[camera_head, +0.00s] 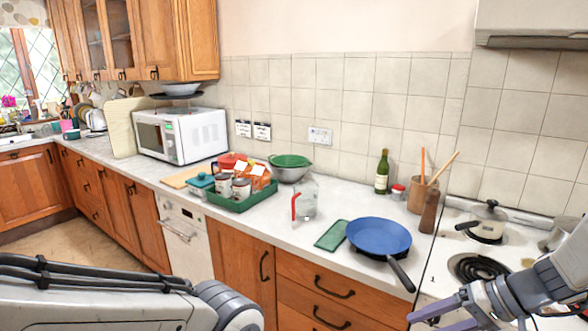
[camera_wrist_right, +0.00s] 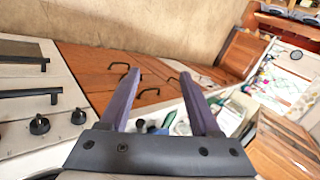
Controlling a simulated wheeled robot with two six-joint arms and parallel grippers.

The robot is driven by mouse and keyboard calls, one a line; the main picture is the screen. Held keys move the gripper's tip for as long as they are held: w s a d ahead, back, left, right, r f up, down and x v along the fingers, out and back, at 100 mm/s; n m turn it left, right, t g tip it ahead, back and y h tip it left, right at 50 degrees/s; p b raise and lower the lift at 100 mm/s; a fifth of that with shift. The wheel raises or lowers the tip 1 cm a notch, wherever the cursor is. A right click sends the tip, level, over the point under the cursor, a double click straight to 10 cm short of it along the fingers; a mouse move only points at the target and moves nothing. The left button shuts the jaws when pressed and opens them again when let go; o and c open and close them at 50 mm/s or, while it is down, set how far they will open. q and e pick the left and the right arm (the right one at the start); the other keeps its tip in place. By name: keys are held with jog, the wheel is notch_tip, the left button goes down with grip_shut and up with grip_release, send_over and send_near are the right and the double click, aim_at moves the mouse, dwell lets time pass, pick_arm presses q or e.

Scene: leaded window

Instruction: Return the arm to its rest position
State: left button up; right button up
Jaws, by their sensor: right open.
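My right arm (camera_head: 556,284) reaches in from the lower right in the head view. Its gripper (camera_head: 424,321) has two purple fingers spread apart, in front of the stove's near edge. The right wrist view also shows this gripper (camera_wrist_right: 160,78), with nothing between the fingers. My left arm (camera_head: 110,301) crosses the lower left of the head view; its gripper is outside the frame.
A blue frying pan (camera_head: 379,236) sits on the counter, its handle towards the front edge. A green mat (camera_head: 332,235), a glass jug (camera_head: 306,199) and a green tray (camera_head: 243,202) stand left of it. The stove (camera_head: 440,263) holds a lidded pot (camera_head: 487,224).

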jog(key=s+a+n+g+h, duration=0.3)
jog(key=s+a+n+h, duration=0.4)
jog(key=s+a, duration=0.9)
jog(key=shift+s+a+f+n+g, duration=0.25)
jog(key=shift+s+a+n+g, duration=0.15)
jog(key=shift+a+n, duration=1.6)
jog(key=shift+a+m, duration=0.3)
jog(key=shift+m, duration=0.1)
